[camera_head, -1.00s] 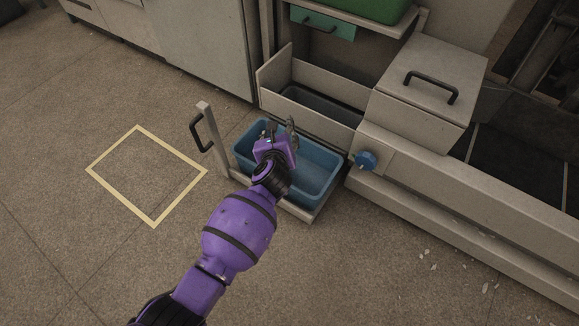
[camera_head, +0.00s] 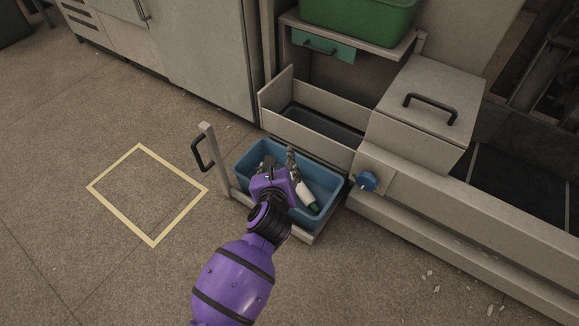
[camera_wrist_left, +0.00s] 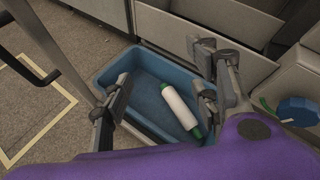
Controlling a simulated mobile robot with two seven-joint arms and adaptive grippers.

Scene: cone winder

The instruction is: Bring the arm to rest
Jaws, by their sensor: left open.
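My left arm is purple and comes in from the bottom of the head view. Its gripper (camera_head: 280,158) is over the blue bin (camera_head: 325,178), with its fingers pointing away from me. In the left wrist view the gripper's (camera_wrist_left: 165,90) two dark fingers are spread wide apart with nothing between them. A white cylinder with green ends (camera_wrist_left: 180,107) lies in the blue bin (camera_wrist_left: 113,68), below the fingers and apart from them. In the head view the cylinder (camera_head: 306,194) is partly hidden behind the gripper. My right gripper is not in view.
The bin sits on a pulled-out drawer with an upright front and black handle (camera_head: 198,153). A blue knob (camera_head: 366,181) is on the machine at right. A lidded box (camera_head: 431,100) and green bin (camera_head: 360,22) are behind. Floor around the yellow square (camera_head: 120,159) is clear.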

